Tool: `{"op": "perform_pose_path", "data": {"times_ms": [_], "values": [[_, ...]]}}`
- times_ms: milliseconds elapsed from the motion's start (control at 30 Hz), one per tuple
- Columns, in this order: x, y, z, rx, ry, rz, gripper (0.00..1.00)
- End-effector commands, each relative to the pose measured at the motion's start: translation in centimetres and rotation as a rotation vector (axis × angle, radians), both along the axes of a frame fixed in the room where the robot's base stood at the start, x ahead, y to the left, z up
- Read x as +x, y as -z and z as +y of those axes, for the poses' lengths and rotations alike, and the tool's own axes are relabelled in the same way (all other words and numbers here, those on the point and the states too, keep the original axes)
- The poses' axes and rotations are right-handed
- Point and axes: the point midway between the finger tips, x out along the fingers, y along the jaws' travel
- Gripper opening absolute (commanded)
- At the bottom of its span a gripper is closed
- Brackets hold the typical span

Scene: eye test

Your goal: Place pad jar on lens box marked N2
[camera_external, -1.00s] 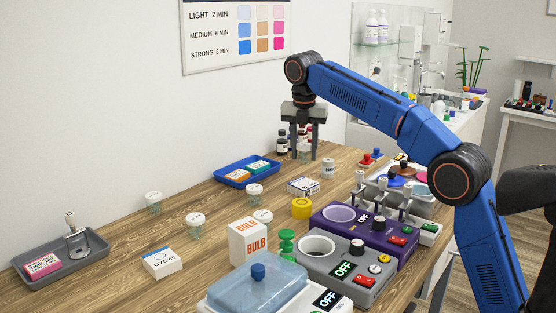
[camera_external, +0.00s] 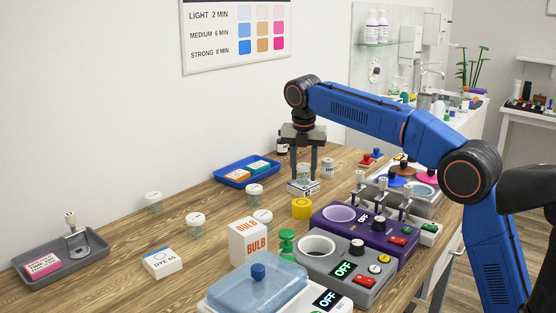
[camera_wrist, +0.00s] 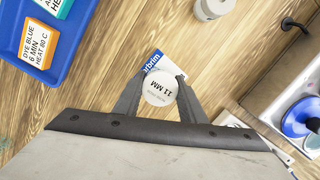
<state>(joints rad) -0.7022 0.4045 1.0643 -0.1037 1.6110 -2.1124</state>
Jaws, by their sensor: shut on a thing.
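My gripper (camera_external: 303,176) is shut on a small clear jar (camera_external: 304,171) with a white lid. In the wrist view the lid (camera_wrist: 160,88) reads "11 MM" and sits between the fingertips. The jar is upright, directly over a small white-and-blue box (camera_external: 303,188). In the wrist view the box (camera_wrist: 152,62) shows partly behind the jar, with part of a word in white on blue; an N2 mark is not readable. I cannot tell whether the jar's bottom touches the box top.
A white-lidded container (camera_external: 327,168) stands just right of the gripper. A blue tray (camera_external: 222,173) lies left. Several similar jars (camera_external: 254,193) stand left. A purple device (camera_external: 340,228) is front right.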

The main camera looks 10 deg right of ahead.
Motion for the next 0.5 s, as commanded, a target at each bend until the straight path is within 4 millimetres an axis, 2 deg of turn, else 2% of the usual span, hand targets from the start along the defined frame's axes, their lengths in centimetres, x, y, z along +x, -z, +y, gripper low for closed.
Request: {"op": "perform_pose_path", "data": {"times_ms": [33,100,500], "values": [[0.0,0.04,0.0,0.0,0.0,0.0,0.42],[-0.01,0.03,0.0,0.0,0.0,0.0,0.56],[-0.01,-0.54,0.05,0.001,0.0,-0.001,0.56]]}}
